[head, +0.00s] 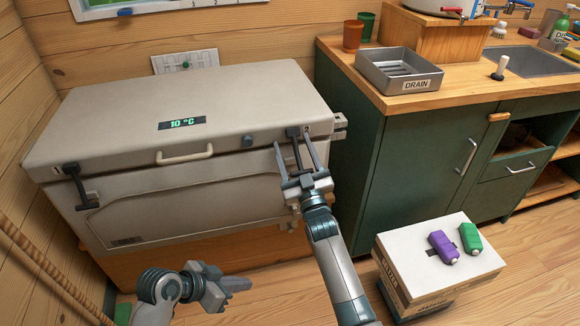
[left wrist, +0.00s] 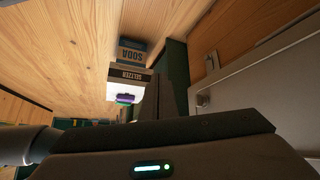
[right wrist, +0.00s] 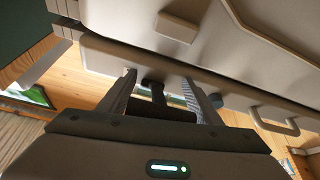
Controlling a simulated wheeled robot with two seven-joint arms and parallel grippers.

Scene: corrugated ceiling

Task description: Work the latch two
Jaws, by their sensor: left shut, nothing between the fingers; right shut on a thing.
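The cooler (head: 110,140) is a pale grey chest with its lid closed. Latch two (head: 294,133) is the dark latch at the right end of its front, beside a small 2. My right gripper (head: 293,143) reaches up to it with one finger on each side and is shut on it. In the right wrist view the dark latch (right wrist: 153,90) shows between the fingers, its lower part hard to make out. The other dark latch (head: 77,184) hangs at the left end of the front. My left gripper (head: 238,284) is shut and empty, low in front of the cooler.
A white box (head: 400,250) with a purple bottle (head: 443,247) and a green bottle (head: 470,238) stands at the lower right. A green cabinet (head: 400,160) is right of the cooler. A pale handle (head: 185,154) sits mid-lid. Wooden walls close in the left.

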